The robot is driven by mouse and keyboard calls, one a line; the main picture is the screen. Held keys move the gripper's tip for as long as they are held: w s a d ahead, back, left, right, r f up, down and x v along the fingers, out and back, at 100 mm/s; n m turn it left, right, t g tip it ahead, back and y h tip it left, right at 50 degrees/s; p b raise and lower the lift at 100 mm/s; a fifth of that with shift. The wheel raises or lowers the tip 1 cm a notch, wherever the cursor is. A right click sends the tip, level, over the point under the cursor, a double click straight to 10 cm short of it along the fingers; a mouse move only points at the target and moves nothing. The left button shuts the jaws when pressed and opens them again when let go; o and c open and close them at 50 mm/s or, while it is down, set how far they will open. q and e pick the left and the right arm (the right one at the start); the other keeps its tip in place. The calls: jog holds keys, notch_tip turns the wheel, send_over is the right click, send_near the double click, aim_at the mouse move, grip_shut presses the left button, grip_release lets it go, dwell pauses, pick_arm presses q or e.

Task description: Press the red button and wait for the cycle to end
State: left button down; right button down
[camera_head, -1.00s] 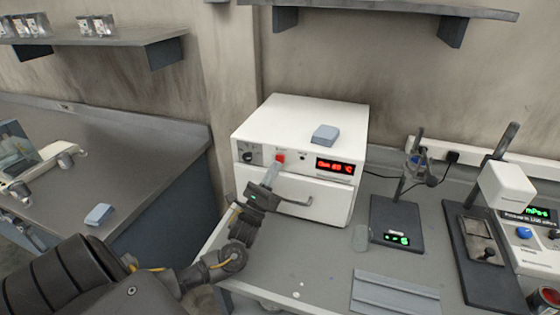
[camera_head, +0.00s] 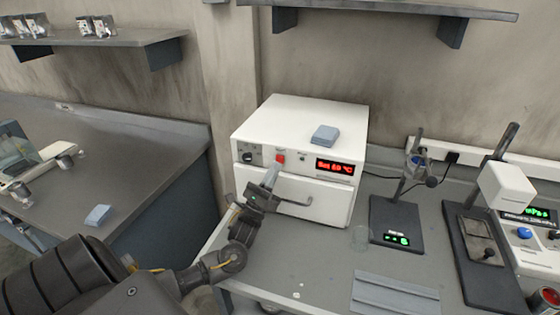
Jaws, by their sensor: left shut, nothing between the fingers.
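The white oven-like box (camera_head: 300,118) stands on the right bench against the wall. Its front panel carries a red button (camera_head: 281,159), a dark knob (camera_head: 247,157) and a lit red display (camera_head: 335,168); the display text is too small to read surely. Below is a drawer-like door with a grey handle (camera_head: 297,201), shut. My left gripper (camera_head: 274,172) is shut and empty, its fingertips just below the red button. I cannot tell whether they touch it. My right gripper is not in view.
A blue-grey block (camera_head: 324,134) lies on top of the box. A scale with a stand (camera_head: 397,225), a clear glass (camera_head: 360,238) and a grey ribbed plate (camera_head: 395,294) are on the right bench. Another blue-grey block (camera_head: 98,215) lies on the left bench.

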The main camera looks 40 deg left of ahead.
pick_arm(q)
jog(key=shift+w, duration=0.15)
dwell(0.7)
jog(key=shift+w+a, duration=0.15)
jog(key=shift+w, duration=0.1)
jog(key=shift+w+a, duration=0.15)
jog(key=shift+w, duration=0.25)
dwell(0.7)
jog(key=shift+s, duration=0.15)
jog(key=shift+s+d+p, duration=0.3)
jog(key=shift+s+p, duration=0.1)
jog(key=shift+s, duration=0.3)
